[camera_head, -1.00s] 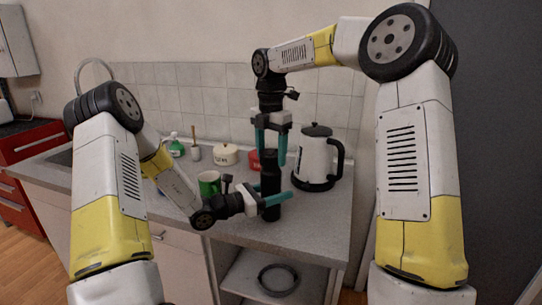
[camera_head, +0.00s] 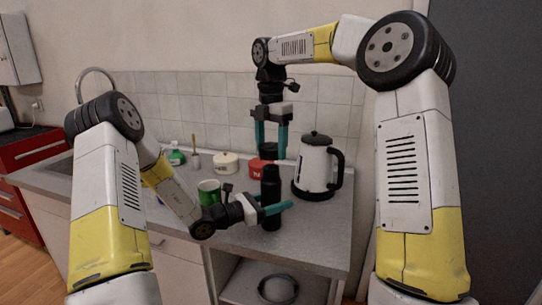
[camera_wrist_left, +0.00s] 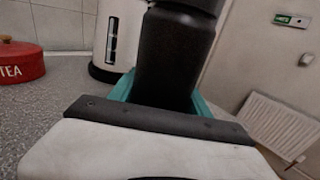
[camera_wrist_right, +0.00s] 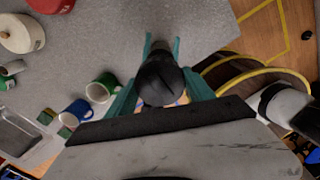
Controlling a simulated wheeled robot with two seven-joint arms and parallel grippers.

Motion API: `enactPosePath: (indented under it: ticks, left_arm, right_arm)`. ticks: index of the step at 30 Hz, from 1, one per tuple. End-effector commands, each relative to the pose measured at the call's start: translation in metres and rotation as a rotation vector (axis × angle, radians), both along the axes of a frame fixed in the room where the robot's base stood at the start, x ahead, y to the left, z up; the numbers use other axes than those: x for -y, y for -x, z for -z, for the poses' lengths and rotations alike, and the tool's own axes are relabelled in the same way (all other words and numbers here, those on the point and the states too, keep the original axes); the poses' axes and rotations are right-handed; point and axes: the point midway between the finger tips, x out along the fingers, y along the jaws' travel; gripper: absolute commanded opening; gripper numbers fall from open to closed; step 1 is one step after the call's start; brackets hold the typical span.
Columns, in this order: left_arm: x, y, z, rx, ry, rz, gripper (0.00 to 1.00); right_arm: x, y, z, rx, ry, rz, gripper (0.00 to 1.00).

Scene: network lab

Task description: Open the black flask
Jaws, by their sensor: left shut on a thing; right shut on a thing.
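The black flask (camera_head: 271,215) stands upright near the counter's front edge. My left gripper (camera_head: 273,206) is shut around its body from the left. In the left wrist view the flask's dark body (camera_wrist_left: 175,55) sits between the teal fingers. My right gripper (camera_head: 270,152) points straight down above the flask and is shut on its black cap (camera_head: 268,151). The cap appears raised just above the flask's narrower top, with a small gap. In the right wrist view the round cap (camera_wrist_right: 161,80) is between the fingers and hides the flask's opening.
A white and black kettle (camera_head: 314,165) stands close on the right. A green mug (camera_head: 208,190) is left of the flask. A red tin (camera_head: 256,168) and a cream pot (camera_head: 225,163) stand behind. The grey counter (camera_head: 318,225) is clear at front right.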

Motion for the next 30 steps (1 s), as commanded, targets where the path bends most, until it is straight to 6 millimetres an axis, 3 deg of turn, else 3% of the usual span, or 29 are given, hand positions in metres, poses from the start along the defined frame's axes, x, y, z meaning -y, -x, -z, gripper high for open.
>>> enactPosePath:
  ticks: [8, 9, 12, 23, 30]
  left_arm:
    - [0.0, 0.0, 0.0, 0.001, 0.0, -0.001, 0.0]
    - [0.0, 0.0, 0.0, 0.001, 0.0, -0.001, 0.64]
    - [0.0, 0.0, 0.0, 0.001, 0.0, -0.001, 0.81]
    - [-0.004, 0.001, 0.0, 0.0, 0.0, -0.001, 0.81]
    - [-0.039, 0.018, 0.0, -0.001, -0.002, -0.005, 0.81]
  right_arm:
    - [0.0, 0.0, -0.004, -0.001, 0.001, -0.001, 0.13]
    - [0.0, 0.0, -0.004, -0.001, 0.001, -0.001, 0.13]
    - [0.0, 0.0, -0.004, -0.001, 0.001, -0.001, 0.13]
    - [0.0, 0.0, -0.004, -0.001, 0.001, -0.001, 0.13]
    - [0.0, 0.0, -0.004, -0.001, 0.001, -0.001, 0.13]
